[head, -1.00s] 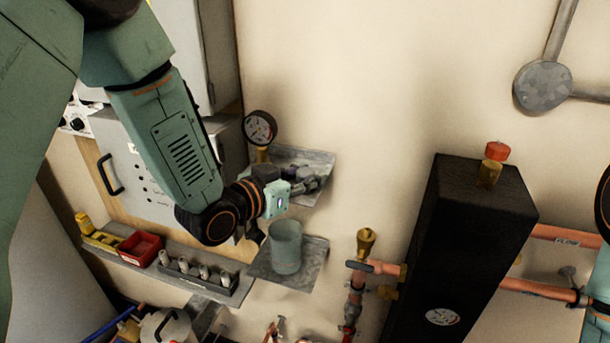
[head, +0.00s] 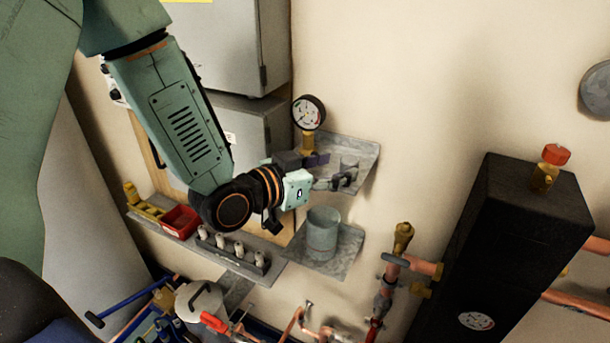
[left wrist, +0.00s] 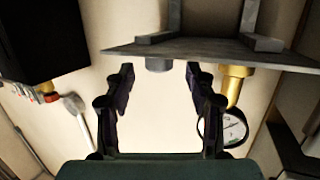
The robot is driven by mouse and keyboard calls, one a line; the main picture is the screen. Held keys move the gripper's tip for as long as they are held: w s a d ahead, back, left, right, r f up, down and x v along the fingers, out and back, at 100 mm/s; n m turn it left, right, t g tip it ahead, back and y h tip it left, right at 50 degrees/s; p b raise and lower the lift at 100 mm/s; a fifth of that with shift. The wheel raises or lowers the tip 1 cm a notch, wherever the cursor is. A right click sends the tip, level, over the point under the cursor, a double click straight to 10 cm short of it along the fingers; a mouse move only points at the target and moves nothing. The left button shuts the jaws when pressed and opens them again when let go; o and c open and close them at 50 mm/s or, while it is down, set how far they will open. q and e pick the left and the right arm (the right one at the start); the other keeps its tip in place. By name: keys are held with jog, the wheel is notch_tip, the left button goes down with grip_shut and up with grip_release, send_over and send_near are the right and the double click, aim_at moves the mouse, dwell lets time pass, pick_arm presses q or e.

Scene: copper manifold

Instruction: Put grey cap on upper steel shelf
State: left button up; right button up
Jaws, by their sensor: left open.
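The grey cap (head: 348,164) is a short grey cylinder standing on the upper steel shelf (head: 362,150). It also shows in the left wrist view (left wrist: 160,64), where the picture is upside down and the cap hangs from the shelf plate (left wrist: 120,50). My left gripper (head: 331,170) is open in front of the cap. In the left wrist view its fingertips (left wrist: 159,72) are spread, with clear gaps between them and the cap. My right gripper is out of view.
A brass-stemmed pressure gauge (head: 308,112) stands on the upper shelf beside the gripper. A lower steel shelf (head: 335,258) holds a larger grey cylinder (head: 322,231). A red bin (head: 181,222) sits left. A black box (head: 480,250) and copper pipes stand right.

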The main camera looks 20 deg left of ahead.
pick_arm(q)
jog(key=shift+v, duration=1)
jog(key=p+v, duration=0.2)
jog(key=v, duration=0.3)
jog(key=shift+s, duration=0.15)
jog(key=s+f+n+g+y, duration=0.15)
jog(key=s+f+g, duration=0.35)
jog(key=f, duration=0.6)
jog(key=s+f+n+g+y, duration=0.1)
jog(key=s+f+g+y, duration=0.15)
jog(key=s+f, duration=0.6)
jog(key=s+a+f+n+g+y, duration=0.1)
jog(key=s+f+n+g+y, duration=0.1)
jog(key=s+f+g, duration=0.4)
jog(key=s+f, duration=0.5)
jog(key=s, duration=0.3)
jog(key=shift+s+a+n+g, duration=0.3)
jog(key=shift+a+n+g, duration=0.05)
